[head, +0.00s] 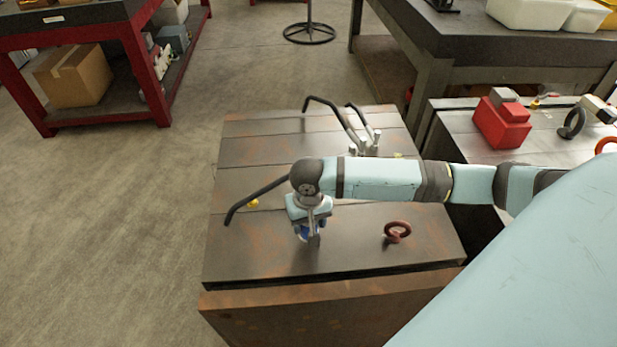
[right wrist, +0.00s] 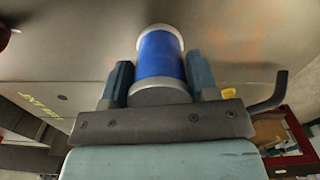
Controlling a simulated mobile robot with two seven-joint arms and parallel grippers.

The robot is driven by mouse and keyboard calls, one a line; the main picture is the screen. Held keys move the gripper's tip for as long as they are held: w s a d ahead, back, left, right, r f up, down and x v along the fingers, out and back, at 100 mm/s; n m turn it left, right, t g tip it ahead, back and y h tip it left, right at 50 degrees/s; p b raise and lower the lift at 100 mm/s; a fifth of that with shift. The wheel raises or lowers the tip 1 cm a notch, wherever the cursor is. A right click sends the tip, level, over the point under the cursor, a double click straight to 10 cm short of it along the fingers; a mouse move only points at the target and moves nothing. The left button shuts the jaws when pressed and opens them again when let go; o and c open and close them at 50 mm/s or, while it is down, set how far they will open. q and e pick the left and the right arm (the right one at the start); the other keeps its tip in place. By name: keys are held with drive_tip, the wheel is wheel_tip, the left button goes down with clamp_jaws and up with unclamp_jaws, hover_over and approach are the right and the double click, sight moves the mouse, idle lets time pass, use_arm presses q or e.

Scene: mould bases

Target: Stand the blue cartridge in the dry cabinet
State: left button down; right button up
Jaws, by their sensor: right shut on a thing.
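The blue cartridge (right wrist: 161,58) has a blue body with pale grey ends. In the right wrist view it sits between the two fingers of my right gripper (right wrist: 160,80), which is shut on it. In the head view my right gripper (head: 310,236) points down over the front part of the rusty dark metal block, and only a little of the blue cartridge (head: 303,231) shows there. I cannot tell whether the cartridge touches the block's top. No dry cabinet can be made out in either view. My left gripper is not in view.
The metal block (head: 250,250) carries a dark red ring (head: 397,231), a bent black bar (head: 257,196) and clamp-like handles (head: 358,135). A red box (head: 502,122) stands on the bench at right. A red shelf (head: 159,75) stands at back left. Floor at left is clear.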

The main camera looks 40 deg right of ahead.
drive_tip(key=shift+f, duration=1.4)
drive_tip(key=o, duration=1.1)
drive_tip(key=shift+f, duration=0.1)
